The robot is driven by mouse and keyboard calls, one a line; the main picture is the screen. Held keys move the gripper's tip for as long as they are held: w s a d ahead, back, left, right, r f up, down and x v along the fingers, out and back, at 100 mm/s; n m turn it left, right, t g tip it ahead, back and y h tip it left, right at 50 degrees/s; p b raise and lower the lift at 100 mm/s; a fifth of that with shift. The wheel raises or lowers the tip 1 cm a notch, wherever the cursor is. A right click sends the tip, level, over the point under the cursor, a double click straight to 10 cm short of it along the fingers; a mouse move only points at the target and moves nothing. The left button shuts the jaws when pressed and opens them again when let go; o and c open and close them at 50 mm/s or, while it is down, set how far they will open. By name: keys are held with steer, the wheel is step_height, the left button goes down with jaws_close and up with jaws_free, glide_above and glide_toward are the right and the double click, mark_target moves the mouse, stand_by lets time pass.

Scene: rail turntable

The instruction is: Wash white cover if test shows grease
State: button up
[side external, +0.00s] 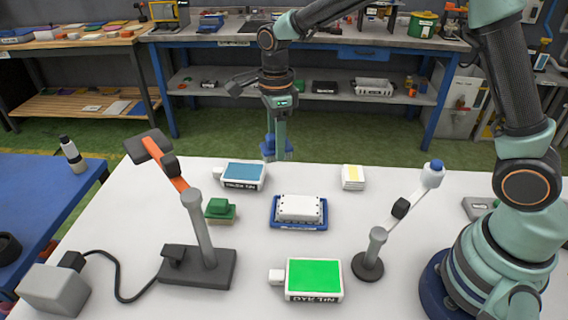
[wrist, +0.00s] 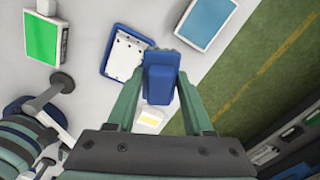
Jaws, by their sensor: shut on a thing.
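My gripper (side external: 278,138) is shut on a blue block-like pad (side external: 270,150), held in the air near the table's far edge. In the wrist view the blue pad (wrist: 160,78) sits between both green fingers (wrist: 160,95). The white cover (side external: 299,208) lies in a blue tray (side external: 291,227) mid-table, with small dark spots around its edge. It also shows in the wrist view (wrist: 124,57), partly hidden by the pad. A tin with a blue top (side external: 244,174) stands behind left. A green-topped tin labelled DYE TIN (side external: 314,296) is in front. A green handled pad (side external: 220,211) sits left.
A white block with a yellow stripe (side external: 353,177) stands behind right of the tray. A lamp-like stand with an orange arm (side external: 205,230) rises at left, a smaller jointed stand (side external: 376,250) at right. Free white table lies around the tray.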

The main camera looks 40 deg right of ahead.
steer(key=s+d+n, duration=0.3)
steer(key=s+n, duration=0.1)
steer(key=s, duration=0.6)
glide_above(310, 204)
steer(key=s+d, duration=0.1)
steer(key=s, duration=0.1)
steer(key=shift+w+d+f, duration=0.1)
steer(key=shift+f, duration=1.7)
steer(key=shift+w+d+f, duration=0.1)
steer(key=shift+f, duration=1.7)
step_height(310, 204, down, 2)
steer(key=shift+a, duration=0.1)
steer(key=shift+w+a+r, duration=0.1)
steer(key=shift+w+a, duration=0.5)
steer(key=shift+w, duration=0.1)
jaws_close()
steer(key=shift+w+a, duration=2.4)
steer(key=shift+s+d, duration=3.05)
step_height(310, 204, up, 8)
